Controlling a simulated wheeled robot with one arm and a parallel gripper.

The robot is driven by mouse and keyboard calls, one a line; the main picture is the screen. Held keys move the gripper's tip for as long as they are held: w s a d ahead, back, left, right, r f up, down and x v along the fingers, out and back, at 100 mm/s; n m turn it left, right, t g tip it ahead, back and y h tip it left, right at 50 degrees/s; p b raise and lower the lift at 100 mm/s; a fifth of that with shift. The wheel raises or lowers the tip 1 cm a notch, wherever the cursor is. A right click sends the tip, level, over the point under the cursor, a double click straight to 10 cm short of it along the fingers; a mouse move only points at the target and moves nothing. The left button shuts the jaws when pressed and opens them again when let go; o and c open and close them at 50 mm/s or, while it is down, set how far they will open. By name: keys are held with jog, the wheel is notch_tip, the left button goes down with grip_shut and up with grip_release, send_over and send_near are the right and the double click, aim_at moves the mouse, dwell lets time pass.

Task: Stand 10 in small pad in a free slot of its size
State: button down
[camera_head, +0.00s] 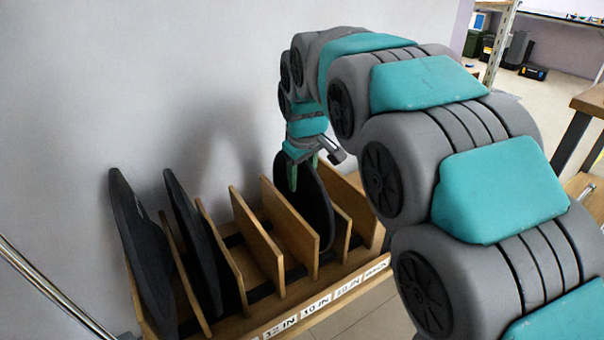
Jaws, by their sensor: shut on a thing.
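A dark round pad (318,196) stands nearly upright, its lower part between two wooden dividers toward the right of the slotted rack (232,246). My gripper (301,170) is shut on the pad's upper edge, with its green fingers at the rim. The pad's lower edge is hidden by a divider, so I cannot tell whether it touches the rack's floor. Front labels (316,304) read about 12 IN and 10 IN; the rightmost one is unclear.
Two larger dark pads, one at the far left (143,250) and one beside it (192,240), stand in left slots. Middle slots look empty. A grey wall is close behind the rack. My arm covers the right side. A metal rail (50,290) shows lower left.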

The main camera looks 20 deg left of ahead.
jog(key=shift+r, duration=0.1)
jog(key=shift+c, duration=1)
grip_release()
jog(key=v, duration=0.7)
jog(key=shift+s+r, duration=0.1)
jog(key=shift+r, duration=0.25)
